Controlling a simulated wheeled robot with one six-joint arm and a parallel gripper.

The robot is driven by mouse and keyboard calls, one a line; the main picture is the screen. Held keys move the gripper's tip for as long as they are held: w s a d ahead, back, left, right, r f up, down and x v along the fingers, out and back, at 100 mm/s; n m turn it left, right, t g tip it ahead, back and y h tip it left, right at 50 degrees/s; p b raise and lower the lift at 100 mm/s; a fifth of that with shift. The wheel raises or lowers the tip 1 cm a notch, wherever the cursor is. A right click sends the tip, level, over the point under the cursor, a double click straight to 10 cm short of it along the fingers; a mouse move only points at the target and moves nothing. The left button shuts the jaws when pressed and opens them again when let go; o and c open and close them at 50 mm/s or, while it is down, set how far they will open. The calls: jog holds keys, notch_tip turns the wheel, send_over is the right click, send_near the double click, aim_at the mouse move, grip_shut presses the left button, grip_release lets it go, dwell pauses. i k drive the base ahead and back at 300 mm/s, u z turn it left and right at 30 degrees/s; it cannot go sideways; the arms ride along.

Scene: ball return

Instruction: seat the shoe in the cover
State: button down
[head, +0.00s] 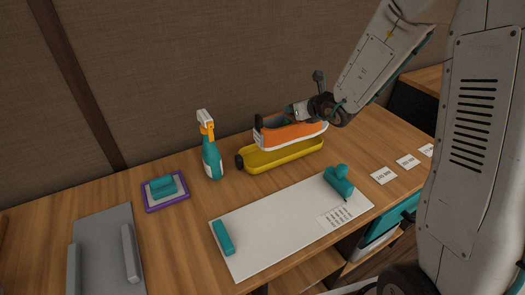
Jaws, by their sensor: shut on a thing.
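An orange shoe (291,135) with a white sole is at the back middle of the table in the head view. It sits directly above a long yellow cover (298,154), an open shallow tray shape with a dark end at its left. The shoe overlaps the cover's back part in the picture; I cannot tell whether its sole touches the inside. My gripper (302,111) is shut on the shoe at its upper edge, reaching in from the right. The fingertips are small and partly hidden by the shoe and the wrist.
A teal spray bottle (212,158) stands left of the cover. A white board (280,225) with teal clamps (340,181) lies in front. A purple-edged pad (150,204) and grey plate (101,265) are at left. White cards (384,176) lie at right.

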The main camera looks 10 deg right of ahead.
aim_at(281, 152)
jog(key=z, duration=0.55)
jog(key=k, duration=1.1)
jog(key=u, duration=0.7)
jog(key=i, duration=0.95)
